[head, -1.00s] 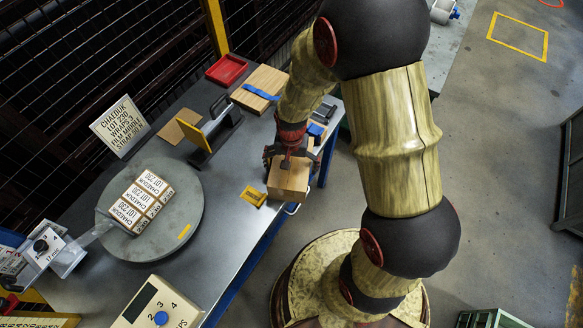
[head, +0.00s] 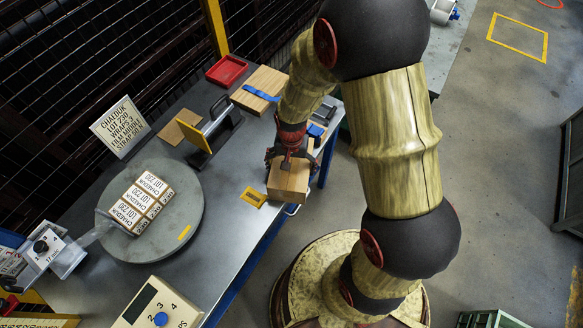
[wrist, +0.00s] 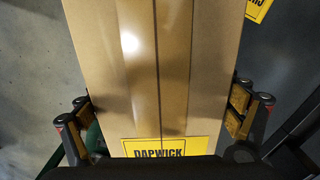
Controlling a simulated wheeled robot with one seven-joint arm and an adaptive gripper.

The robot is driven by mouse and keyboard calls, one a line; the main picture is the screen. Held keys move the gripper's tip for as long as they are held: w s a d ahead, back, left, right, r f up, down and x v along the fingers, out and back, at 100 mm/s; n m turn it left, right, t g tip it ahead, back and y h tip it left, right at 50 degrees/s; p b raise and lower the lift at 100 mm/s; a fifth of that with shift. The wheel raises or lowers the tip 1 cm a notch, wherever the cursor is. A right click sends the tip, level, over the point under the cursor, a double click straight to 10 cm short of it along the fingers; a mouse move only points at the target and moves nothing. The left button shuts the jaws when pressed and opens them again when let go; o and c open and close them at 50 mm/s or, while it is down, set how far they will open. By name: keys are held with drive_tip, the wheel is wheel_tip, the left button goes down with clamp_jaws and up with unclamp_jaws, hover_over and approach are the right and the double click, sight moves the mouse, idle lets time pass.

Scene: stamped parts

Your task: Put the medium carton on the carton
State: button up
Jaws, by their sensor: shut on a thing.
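A brown cardboard carton, which I take as the medium carton (head: 288,183), is at the near edge of the bench. In the wrist view its seamed face (wrist: 160,70) fills the middle, with a yellow DAPWICK label at the bottom. My gripper (head: 289,158) is shut on it, one finger on each side in the wrist view (wrist: 160,110). I cannot tell how far it is above the bench. Another brown carton with a blue strip (head: 262,84) lies at the back. Several small labelled cartons (head: 141,204) sit together on the round turntable.
The grey turntable (head: 180,240) takes up the bench's left part. A lettered sign (head: 120,127), a red tray (head: 227,70), a brown flat piece (head: 180,126) and a yellow-faced metal stand (head: 215,127) are behind. A yellow label (head: 254,197) lies left of the held carton.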

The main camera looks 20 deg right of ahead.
sight(292, 162)
drive_tip(key=c, duration=0.4)
drive_tip(key=shift+o, duration=0.2)
drive_tip(key=shift+r, duration=0.1)
drive_tip(key=shift+w+r+p, duration=0.1)
drive_tip(key=shift+r+p, duration=0.2)
drive_tip(key=shift+r, duration=0.1)
drive_tip(key=r+p, duration=0.1)
drive_tip(key=r, duration=0.2)
drive_tip(key=shift+s, duration=0.2)
drive_tip(key=s+r+p, duration=0.1)
drive_tip(key=r, duration=0.1)
drive_tip(key=s+r+p, duration=0.1)
drive_tip(key=s, duration=0.1)
drive_tip(key=s+r, duration=0.1)
drive_tip(key=r, duration=0.1)
drive_tip(key=shift+s+r+p, duration=0.25)
drive_tip(key=shift+r+p, duration=0.1)
drive_tip(key=shift+p, duration=0.05)
drive_tip(key=s+r+p, duration=0.2)
drive_tip(key=s+r, duration=0.1)
drive_tip(key=s, duration=0.6)
drive_tip(key=shift+a+r, duration=0.2)
drive_tip(key=shift+r, duration=0.05)
